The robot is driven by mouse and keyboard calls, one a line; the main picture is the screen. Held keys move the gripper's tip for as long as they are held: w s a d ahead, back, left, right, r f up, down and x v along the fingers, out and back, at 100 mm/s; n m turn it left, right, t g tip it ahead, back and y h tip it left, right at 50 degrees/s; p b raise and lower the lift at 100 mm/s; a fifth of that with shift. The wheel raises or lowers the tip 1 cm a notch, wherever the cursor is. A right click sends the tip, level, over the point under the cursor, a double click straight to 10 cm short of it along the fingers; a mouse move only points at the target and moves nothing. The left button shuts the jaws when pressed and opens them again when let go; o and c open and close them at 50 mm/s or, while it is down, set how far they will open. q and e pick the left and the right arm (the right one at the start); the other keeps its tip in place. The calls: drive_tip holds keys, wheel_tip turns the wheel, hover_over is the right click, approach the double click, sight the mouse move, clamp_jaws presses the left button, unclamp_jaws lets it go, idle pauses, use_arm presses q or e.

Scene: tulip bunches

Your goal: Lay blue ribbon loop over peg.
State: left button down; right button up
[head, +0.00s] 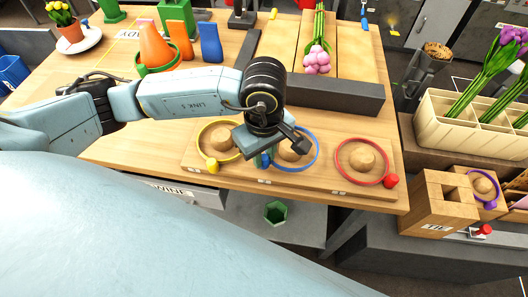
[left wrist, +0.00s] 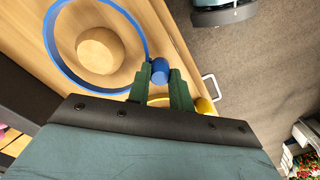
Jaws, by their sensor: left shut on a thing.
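The blue ribbon loop (head: 316,160) lies around the middle round wooden knob (head: 296,150) on a low board. In the left wrist view the blue loop (left wrist: 59,72) rings the knob (left wrist: 100,51) without touching it. My left gripper (left wrist: 161,80) is shut on the loop's blue tab (left wrist: 160,67) at its near edge. In the head view this gripper (head: 262,160) partly covers the loop. My right gripper is out of view.
A yellow loop (head: 201,137) and a red loop (head: 337,165) ring the outer knobs on the board (head: 320,187). A dark bar (head: 340,97) lies behind. A cream planter (head: 435,112) with purple tulips stands beyond the gap at right.

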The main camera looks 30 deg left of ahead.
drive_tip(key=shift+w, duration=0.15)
use_arm(q)
drive_tip(key=c, duration=1.6)
unclamp_jaws()
drive_tip(key=o, duration=0.4)
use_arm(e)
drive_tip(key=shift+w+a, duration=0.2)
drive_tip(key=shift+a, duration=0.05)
use_arm(q)
drive_tip(key=shift+o, duration=0.2)
wheel_tip(320, 180, up, 13)
drive_tip(key=p, duration=0.1)
drive_tip(key=shift+r, duration=0.2)
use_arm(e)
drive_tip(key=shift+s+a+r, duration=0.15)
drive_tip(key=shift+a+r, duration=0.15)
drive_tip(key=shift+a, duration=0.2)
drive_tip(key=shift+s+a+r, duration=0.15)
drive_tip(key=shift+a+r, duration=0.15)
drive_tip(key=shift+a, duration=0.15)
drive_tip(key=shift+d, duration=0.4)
